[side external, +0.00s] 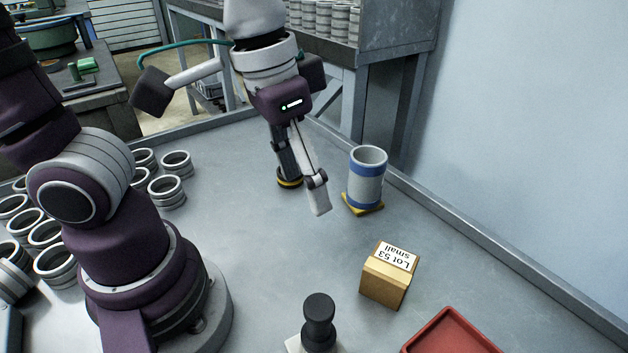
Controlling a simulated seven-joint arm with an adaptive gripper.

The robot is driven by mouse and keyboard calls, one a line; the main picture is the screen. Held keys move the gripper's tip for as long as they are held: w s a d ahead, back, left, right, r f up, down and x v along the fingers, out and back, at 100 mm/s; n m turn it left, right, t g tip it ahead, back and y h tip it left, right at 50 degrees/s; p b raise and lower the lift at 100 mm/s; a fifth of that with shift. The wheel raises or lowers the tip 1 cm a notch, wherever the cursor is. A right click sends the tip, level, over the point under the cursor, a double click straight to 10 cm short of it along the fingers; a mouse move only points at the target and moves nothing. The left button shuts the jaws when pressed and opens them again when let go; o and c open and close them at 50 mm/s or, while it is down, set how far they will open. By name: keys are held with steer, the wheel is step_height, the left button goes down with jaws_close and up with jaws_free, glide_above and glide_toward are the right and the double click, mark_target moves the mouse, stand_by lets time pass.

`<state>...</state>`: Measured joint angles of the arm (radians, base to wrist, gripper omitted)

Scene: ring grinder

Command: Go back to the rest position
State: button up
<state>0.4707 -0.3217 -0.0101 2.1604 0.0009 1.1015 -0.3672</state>
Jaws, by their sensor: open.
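My gripper (302,192) is in the side external view, above the middle of the grey table, pointing down. Its fingers are apart and nothing shows between them. A grey cylinder with blue bands (367,178) stands upright on a yellow base (376,207) just right of my gripper, apart from it. A low dark round piece with a yellow band (290,180) sits behind the fingers and is partly hidden by them.
Several grey rings (166,192) stand on the left, partly behind my arm. A cardboard box labelled "Lot 53 small" (384,287), a black knob (319,308) and a red tray (451,333) are at the front. A raised rim (470,242) edges the table. The table's middle is clear.

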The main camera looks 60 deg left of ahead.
steer(key=a+n+t+y, duration=0.1)
steer(key=a+t, duration=0.2)
steer(key=a, duration=0.5)
steer(key=shift+a, duration=0.35)
stand_by(0.5)
